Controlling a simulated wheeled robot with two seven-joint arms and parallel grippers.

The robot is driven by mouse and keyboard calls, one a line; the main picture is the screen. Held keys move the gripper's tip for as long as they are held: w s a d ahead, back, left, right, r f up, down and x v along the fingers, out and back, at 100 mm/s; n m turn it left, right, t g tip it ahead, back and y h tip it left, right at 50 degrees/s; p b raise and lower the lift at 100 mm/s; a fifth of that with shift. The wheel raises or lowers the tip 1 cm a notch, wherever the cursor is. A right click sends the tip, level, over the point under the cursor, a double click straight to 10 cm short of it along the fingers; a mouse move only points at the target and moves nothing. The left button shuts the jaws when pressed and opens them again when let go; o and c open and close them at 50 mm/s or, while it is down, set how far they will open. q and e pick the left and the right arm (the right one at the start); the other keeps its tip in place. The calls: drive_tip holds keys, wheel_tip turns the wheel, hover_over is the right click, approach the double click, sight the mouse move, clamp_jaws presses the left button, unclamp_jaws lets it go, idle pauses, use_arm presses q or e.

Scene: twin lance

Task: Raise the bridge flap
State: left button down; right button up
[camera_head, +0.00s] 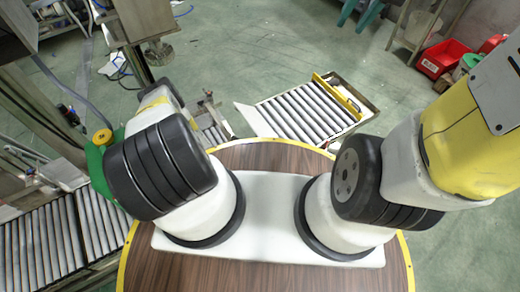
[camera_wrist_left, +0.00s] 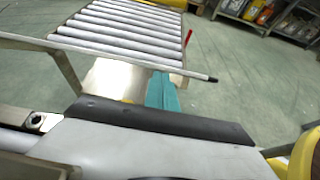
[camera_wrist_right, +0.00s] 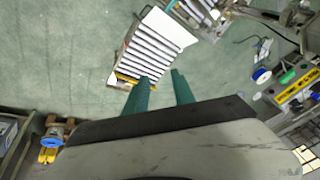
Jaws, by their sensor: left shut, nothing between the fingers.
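The bridge flap appears to be the short roller section (camera_head: 305,112) beyond my base in the head view. It has grey rollers, a yellow side strip and a pale plate at its left end. The left wrist view shows rollers (camera_wrist_left: 125,28) beyond my left gripper (camera_wrist_left: 162,82), whose teal fingers are together and empty. A thin grey bar with a black tip (camera_wrist_left: 205,78) crosses just beyond them. In the right wrist view, my right gripper (camera_wrist_right: 159,75) is open and empty, with the roller section (camera_wrist_right: 147,48) beyond its fingertips. Neither gripper's fingers are clear in the head view.
A roller conveyor (camera_head: 42,245) and metal posts stand at the left. Red bins (camera_head: 443,58) and a wooden stand (camera_head: 415,30) are at the upper right. Green floor (camera_head: 260,45) is open behind the roller section. A shelf with containers (camera_wrist_left: 255,12) stands far off.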

use_arm(q)
drive_tip(key=shift+t+h, duration=0.3)
drive_tip(key=a+f, duration=0.1)
drive_tip(key=s+a+f, duration=0.1)
drive_tip(key=f, duration=0.1)
drive_tip(key=s+a+f, duration=0.1)
drive_tip(key=f, duration=0.1)
drive_tip(key=shift+s, duration=0.1)
drive_tip(key=v, duration=0.9)
drive_tip(key=shift+a+r, duration=0.2)
drive_tip(key=shift+r, duration=0.05)
drive_tip(key=s+a+r+g, duration=0.25)
drive_tip(key=r+g, duration=0.35)
drive_tip(key=r, duration=0.6)
drive_tip(key=w+d+r+m+g+y, duration=0.1)
drive_tip(key=w+d+r+m+g, duration=0.1)
drive_tip(key=r+m, duration=0.5)
drive_tip(key=w+d+r+m+g+y, duration=0.2)
drive_tip(key=r+m, duration=0.6)
drive_tip(key=r, duration=0.4)
drive_tip(key=shift+w+d+r+y, duration=0.3)
drive_tip(key=shift+w+d, duration=0.15)
drive_tip(key=shift+w, duration=0.6)
use_arm(e)
drive_tip(key=s+a+r+n+t, duration=0.1)
drive_tip(key=s+r, duration=0.3)
drive_tip(key=s, duration=0.8)
drive_tip(key=shift+a+n+t, duration=0.2)
drive_tip(key=shift+n+t, duration=0.3)
drive_tip(key=shift+t, duration=0.2)
